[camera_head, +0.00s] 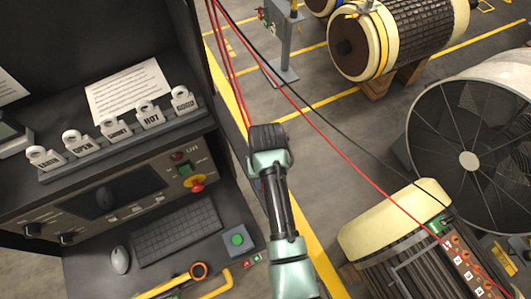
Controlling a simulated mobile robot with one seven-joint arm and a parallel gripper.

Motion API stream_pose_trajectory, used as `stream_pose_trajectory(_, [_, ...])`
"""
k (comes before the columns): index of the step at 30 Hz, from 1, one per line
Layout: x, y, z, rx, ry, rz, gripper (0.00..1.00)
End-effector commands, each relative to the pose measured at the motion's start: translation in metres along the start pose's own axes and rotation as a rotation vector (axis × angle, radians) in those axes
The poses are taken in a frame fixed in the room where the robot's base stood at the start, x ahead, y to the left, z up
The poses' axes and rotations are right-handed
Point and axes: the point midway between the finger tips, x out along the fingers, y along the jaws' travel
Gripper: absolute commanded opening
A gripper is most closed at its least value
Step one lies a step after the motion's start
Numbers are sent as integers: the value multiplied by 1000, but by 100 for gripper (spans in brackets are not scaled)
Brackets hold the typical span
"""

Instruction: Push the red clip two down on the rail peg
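A terminal rail (464,266) with several orange-brown pegs and small white number tags lies along the lower right rotor (395,225). A thin red cable (350,158) runs down from the top and crosses this rail. I cannot make out which part is a red clip or whether one sits on a peg. My arm rises from the bottom centre to a dark joint, well left of the rail. My gripper's fingers do not show, so what they hold is hidden.
A control desk with a keyboard (177,230), mouse (119,260) and hanging tags (149,115) fills the left. A large round fan (468,160) stands at right, behind the lower rotor. Another rotor (400,40) rests at the top. Open grey floor (330,180) lies between.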

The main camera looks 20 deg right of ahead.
Motion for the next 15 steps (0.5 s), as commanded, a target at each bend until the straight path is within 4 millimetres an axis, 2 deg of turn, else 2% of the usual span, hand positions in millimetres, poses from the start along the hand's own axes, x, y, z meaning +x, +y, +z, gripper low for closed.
stream_pose_trajectory(15, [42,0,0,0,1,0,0])
